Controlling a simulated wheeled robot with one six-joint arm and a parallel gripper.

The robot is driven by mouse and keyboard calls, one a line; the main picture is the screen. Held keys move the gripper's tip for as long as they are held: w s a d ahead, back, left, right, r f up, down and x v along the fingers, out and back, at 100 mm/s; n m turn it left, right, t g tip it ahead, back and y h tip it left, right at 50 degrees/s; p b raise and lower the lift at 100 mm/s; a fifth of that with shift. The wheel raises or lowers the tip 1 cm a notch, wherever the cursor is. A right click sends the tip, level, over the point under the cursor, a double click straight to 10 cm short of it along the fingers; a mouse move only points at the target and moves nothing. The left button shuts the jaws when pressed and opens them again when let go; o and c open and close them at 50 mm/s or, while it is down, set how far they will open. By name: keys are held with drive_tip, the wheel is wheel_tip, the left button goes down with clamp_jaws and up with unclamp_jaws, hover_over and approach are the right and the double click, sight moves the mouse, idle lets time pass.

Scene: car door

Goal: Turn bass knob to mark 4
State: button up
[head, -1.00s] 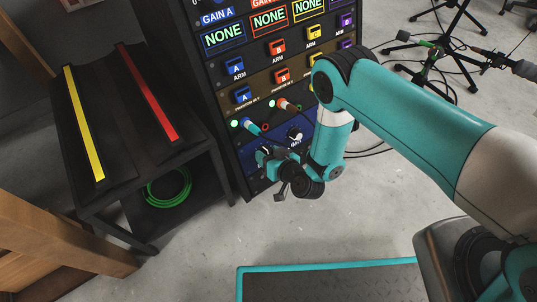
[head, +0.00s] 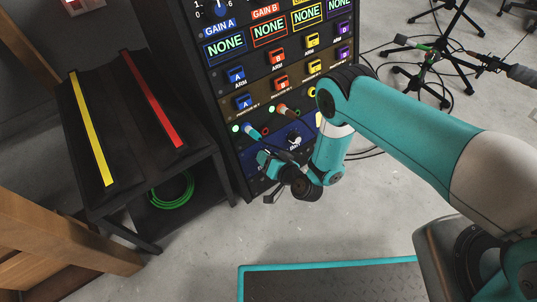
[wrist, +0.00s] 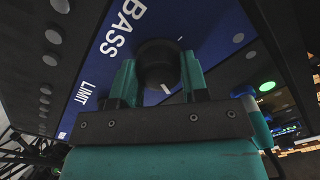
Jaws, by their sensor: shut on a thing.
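The bass knob (wrist: 158,58) is black and round, on a blue panel beside the white word BASS in the wrist view. My gripper (wrist: 157,75) has a teal finger on each side of the knob and is shut on it. A small white line shows at the knob's near edge. The marks around the knob are mostly hidden, so I cannot read its setting. In the head view my gripper (head: 266,160) is against the lower blue panel of the rack, and the bass knob is hidden behind it.
Another knob (head: 295,138) sits up and right of my gripper. Plugged cables (head: 252,131) are just above it. A black shelf (head: 112,185) with a yellow and a red strip stands left, a green cable coil (head: 172,188) below. The floor in front is clear.

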drive_tip(key=m, duration=0.6)
drive_tip(key=shift+p, duration=0.35)
drive_tip(key=m+b, duration=0.1)
drive_tip(key=m, duration=0.5)
drive_tip(key=shift+f+m, duration=0.1)
drive_tip(key=shift+m, duration=0.2)
drive_tip(key=o, duration=0.9)
drive_tip(key=shift+o, duration=0.2)
